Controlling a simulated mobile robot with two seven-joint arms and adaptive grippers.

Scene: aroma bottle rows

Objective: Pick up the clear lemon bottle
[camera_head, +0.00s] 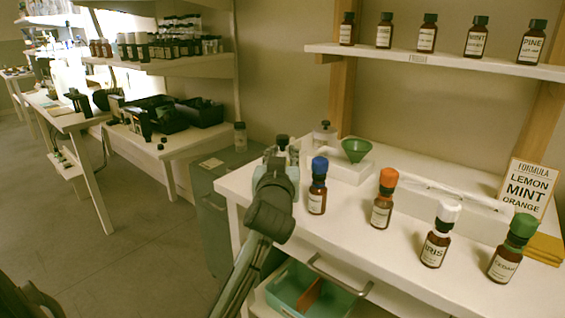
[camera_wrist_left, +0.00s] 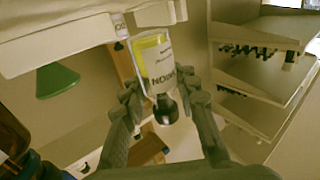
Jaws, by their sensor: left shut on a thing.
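My left gripper (camera_head: 281,152) is at the back left of the white table in the head view. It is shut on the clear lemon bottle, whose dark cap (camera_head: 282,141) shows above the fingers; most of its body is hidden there. In the left wrist view, which is upside down, the clear lemon bottle (camera_wrist_left: 155,62) has yellow liquid, a white label and a dark cap. The left gripper's fingers (camera_wrist_left: 165,98) are on both sides of its cap end. I cannot tell whether its base touches the surface. My right gripper is not in view.
A blue-capped brown bottle (camera_head: 317,187) stands just right of my left arm. Orange-, white- and green-capped bottles stand farther right. A green funnel (camera_head: 356,150) and another clear bottle (camera_head: 325,136) are behind. A shelf (camera_head: 440,62) with several brown bottles hangs above. An open drawer (camera_head: 340,300) is below.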

